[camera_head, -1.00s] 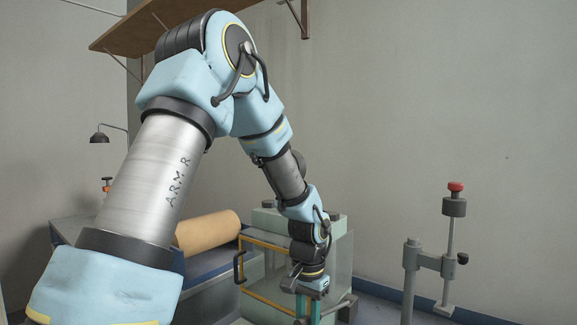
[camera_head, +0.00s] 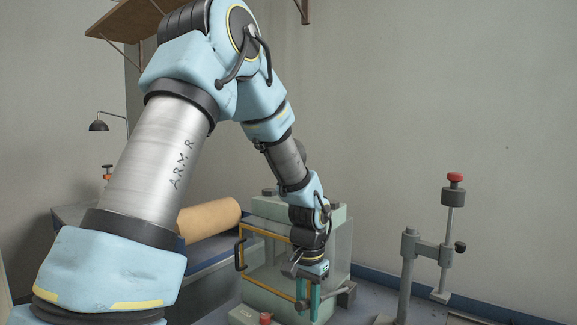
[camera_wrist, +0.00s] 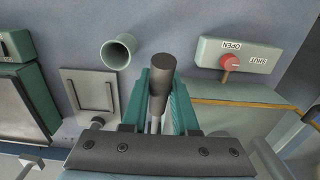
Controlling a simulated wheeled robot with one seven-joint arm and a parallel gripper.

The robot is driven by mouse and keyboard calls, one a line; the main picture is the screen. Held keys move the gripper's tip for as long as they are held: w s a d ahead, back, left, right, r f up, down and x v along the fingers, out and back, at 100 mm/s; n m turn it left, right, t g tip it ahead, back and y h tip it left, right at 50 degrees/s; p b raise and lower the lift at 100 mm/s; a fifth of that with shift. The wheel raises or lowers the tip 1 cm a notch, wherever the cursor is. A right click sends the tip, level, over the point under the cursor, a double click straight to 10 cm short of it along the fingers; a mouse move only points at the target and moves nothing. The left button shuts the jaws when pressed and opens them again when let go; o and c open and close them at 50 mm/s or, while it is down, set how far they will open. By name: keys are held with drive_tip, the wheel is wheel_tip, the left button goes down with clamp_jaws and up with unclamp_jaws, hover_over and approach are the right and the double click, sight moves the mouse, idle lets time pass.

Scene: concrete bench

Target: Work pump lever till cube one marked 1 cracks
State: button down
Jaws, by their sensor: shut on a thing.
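My gripper (camera_head: 308,298) points down in front of the pale green press (camera_head: 335,213). In the wrist view its teal fingers (camera_wrist: 164,112) are closed around the pump lever (camera_wrist: 162,68), a thin metal rod with a dark cylindrical grip. The grip's top rises above the fingertips. The press has a clear side and a yellow-edged door (camera_head: 266,232) with a dark handle. I cannot make out cube one or its mark 1 in either view.
A red valve knob (camera_wrist: 230,62) sits on a block labelled OPEN and SHUT. A green cup (camera_wrist: 117,52) and a handled metal plate (camera_wrist: 93,92) are left of the lever. A tan roll (camera_head: 208,220) lies left of the press; a red-topped stand (camera_head: 408,275) is right.

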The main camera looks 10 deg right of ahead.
drive_tip(key=shift+s+a+f+b, duration=0.2)
drive_tip(key=shift+f+b, duration=0.5)
drive_tip(key=shift+f, duration=0.55)
drive_tip(key=shift+s+a+f+b, duration=0.2)
drive_tip(key=shift+f+b, duration=0.55)
drive_tip(key=shift+f, duration=0.45)
drive_tip(key=shift+s+a+f+b, duration=0.1)
drive_tip(key=shift+a+f+b, duration=0.1)
drive_tip(key=shift+f+b, duration=0.8)
drive_tip(key=shift+f+p, duration=0.2)
drive_tip(key=shift+p, duration=0.15)
drive_tip(key=r+p, duration=0.2)
drive_tip(key=r, duration=0.1)
drive_tip(key=w+d+r+p, duration=0.1)
drive_tip(key=r+p, duration=0.2)
drive_tip(key=d+r+p, duration=0.1)
drive_tip(key=r+p, duration=0.2)
drive_tip(key=shift+w+r, duration=0.2)
drive_tip(key=shift+w, duration=0.15)
drive_tip(key=shift+f, duration=0.1)
